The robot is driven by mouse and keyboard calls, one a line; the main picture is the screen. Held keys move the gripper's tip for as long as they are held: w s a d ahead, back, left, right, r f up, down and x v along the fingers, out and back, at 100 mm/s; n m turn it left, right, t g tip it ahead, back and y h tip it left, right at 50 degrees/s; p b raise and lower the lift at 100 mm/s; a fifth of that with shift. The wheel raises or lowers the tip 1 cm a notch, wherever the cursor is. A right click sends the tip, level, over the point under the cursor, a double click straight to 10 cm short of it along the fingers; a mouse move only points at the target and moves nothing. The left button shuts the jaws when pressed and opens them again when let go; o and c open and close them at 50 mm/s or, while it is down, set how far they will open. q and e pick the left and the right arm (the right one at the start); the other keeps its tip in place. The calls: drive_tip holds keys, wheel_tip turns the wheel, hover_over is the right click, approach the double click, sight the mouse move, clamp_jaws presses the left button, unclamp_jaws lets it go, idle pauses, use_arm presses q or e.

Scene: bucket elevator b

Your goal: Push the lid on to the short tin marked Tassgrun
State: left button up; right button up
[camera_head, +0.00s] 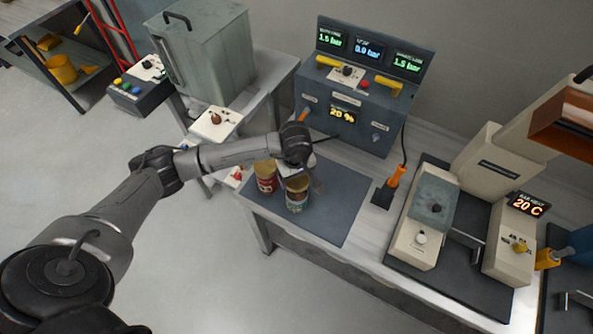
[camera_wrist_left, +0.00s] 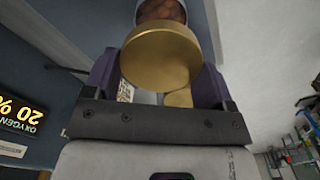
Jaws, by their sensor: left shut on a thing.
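Two short tins stand side by side on the dark mat (camera_head: 335,217) in the head view: a red one (camera_head: 266,179) and a pale, greenish one (camera_head: 297,197). I cannot read a name on either. My left gripper (camera_head: 297,172) is over the tins, close to the pale one and partly hiding it. In the left wrist view its purple fingers (camera_wrist_left: 160,80) are shut on a gold lid (camera_wrist_left: 160,57). An open tin with round brown contents (camera_wrist_left: 161,9) shows past the lid. Whether lid and tin touch is unclear. My right gripper is out of view.
A grey control box (camera_head: 350,105) with gauges stands behind the mat. A small white-topped stand (camera_head: 216,122) is at the left.

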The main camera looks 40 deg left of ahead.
use_arm(q)
drive_tip(key=shift+f+b, duration=1.15)
drive_tip(key=shift+f, duration=1.1)
drive_tip(key=shift+f+b, duration=0.65)
drive_tip(key=shift+b, duration=0.05)
drive_tip(key=shift+f, duration=0.25)
drive_tip(key=shift+b, duration=0.4)
drive_tip(key=shift+f+b, duration=0.15)
drive_tip(key=shift+b, duration=0.15)
drive_tip(key=shift+f+b, duration=0.3)
drive_tip(key=shift+b, duration=0.05)
